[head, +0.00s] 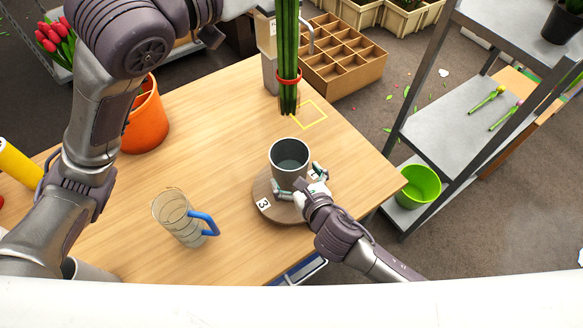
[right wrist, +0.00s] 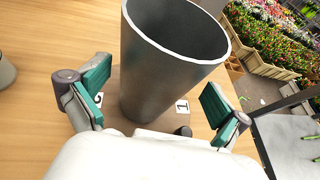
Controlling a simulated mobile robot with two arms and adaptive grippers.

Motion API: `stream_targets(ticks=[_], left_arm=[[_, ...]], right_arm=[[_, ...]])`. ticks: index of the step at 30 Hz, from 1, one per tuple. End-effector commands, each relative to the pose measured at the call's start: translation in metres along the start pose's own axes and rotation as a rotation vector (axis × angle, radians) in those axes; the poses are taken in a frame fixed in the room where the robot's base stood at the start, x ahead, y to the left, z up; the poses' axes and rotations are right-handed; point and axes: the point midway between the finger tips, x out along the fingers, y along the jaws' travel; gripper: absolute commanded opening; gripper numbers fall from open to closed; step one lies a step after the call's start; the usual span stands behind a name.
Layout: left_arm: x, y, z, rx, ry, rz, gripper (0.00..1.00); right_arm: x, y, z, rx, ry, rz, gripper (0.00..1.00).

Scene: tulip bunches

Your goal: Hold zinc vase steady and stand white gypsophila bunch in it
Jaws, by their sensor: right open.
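The zinc vase (head: 287,178) is a grey, tapered, open-topped pot. It stands upright and looks empty on a round wooden board (head: 262,190) near the table's right edge. My right gripper (head: 299,183) is open, with one finger on each side of the vase's near lower part. In the right wrist view the vase (right wrist: 165,75) rises between its teal pads, with gaps visible on both sides. A bunch of green stems (head: 288,40) with a red band hangs upright beyond the vase, stem ends above the table. Its flowers and whatever holds it are out of frame. My left gripper is out of view.
An orange bucket (head: 147,120) is at the back left. A yellow square outline (head: 312,116) marks the table behind the vase. A metal shelf (head: 450,125) stands at the right.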

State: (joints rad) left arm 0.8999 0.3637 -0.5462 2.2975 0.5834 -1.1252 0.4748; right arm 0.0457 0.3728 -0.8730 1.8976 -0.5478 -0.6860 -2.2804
Motion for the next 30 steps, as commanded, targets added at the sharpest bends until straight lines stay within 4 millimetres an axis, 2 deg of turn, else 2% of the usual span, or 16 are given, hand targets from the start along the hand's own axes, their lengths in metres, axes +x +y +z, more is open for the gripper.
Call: stream_targets(ticks=[3, 6, 18, 30], left_arm=[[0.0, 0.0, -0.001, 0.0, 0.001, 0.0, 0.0], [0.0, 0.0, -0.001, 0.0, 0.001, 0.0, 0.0], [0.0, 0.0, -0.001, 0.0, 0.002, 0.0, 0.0], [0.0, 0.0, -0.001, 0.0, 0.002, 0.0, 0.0]], right_arm=[[0.017, 0.0, 0.001, 0.001, -0.001, -0.002, 1.0], [0.026, 0.0, 0.001, 0.001, -0.001, 0.0, 1.0], [0.033, 0.0, 0.0, 0.001, 0.0, 0.0, 1.0], [0.032, 0.0, 0.0, 0.001, 0.0, 0.0, 0.33]])
